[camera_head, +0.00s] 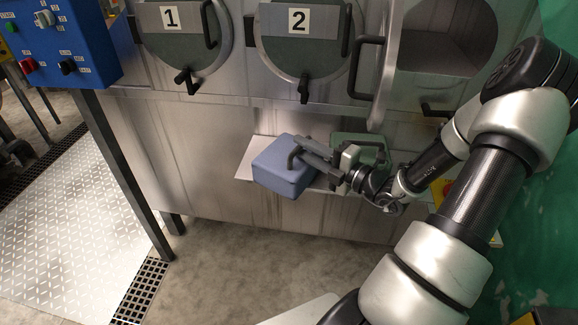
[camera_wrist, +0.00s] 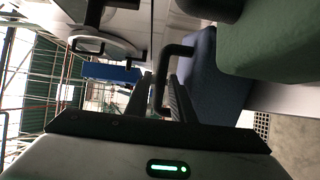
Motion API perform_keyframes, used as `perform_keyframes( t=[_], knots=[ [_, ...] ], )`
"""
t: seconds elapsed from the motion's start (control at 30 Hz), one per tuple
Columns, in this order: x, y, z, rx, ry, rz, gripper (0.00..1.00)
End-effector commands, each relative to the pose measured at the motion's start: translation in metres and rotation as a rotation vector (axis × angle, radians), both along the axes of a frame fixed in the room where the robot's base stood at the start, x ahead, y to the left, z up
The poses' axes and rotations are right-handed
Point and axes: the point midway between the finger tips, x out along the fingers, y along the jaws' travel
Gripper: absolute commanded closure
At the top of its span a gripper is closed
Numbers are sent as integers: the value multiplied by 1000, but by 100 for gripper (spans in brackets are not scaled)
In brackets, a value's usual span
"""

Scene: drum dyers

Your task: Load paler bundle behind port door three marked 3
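A blue bundle (camera_head: 281,178) with a dark bar handle rests on a metal ledge low on the machine front. In the head view it looks paler than the dark green bundle (camera_head: 376,142), partly hidden behind my wrist. The wrist view shows the blue bundle (camera_wrist: 208,80) and the green one (camera_wrist: 268,40). My gripper (camera_head: 304,154) is at the blue bundle's handle. In the wrist view the handle (camera_wrist: 160,78) stands between my fingers (camera_wrist: 160,98), which look apart, with a narrow gap around it. The third port (camera_head: 440,45) is open, its door (camera_head: 387,65) swung out, nearly edge-on.
Door 1 (camera_head: 185,40) and door 2 (camera_head: 302,40) look shut, with handles sticking out. A blue control box (camera_head: 60,42) stands at the left on dark legs. The ledge (camera_head: 246,165) sits below the ports. The floor in front is clear.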

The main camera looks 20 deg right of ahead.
Motion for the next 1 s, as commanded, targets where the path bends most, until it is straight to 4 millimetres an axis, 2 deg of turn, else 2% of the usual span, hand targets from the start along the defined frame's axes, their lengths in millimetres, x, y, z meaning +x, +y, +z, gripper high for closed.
perform_keyframes(
  t=[0.13, 0.4, 0.7, 0.83, 1.0],
  knots=[
    [10, 6, -2, -1, -2, 3, 78],
    [44, 22, -2, -1, -2, 2, 78],
    [48, 24, -2, -1, 0, 1, 78],
    [48, 24, -2, -1, 0, 1, 100],
    [48, 24, -2, -2, -1, 1, 100]
  ],
)
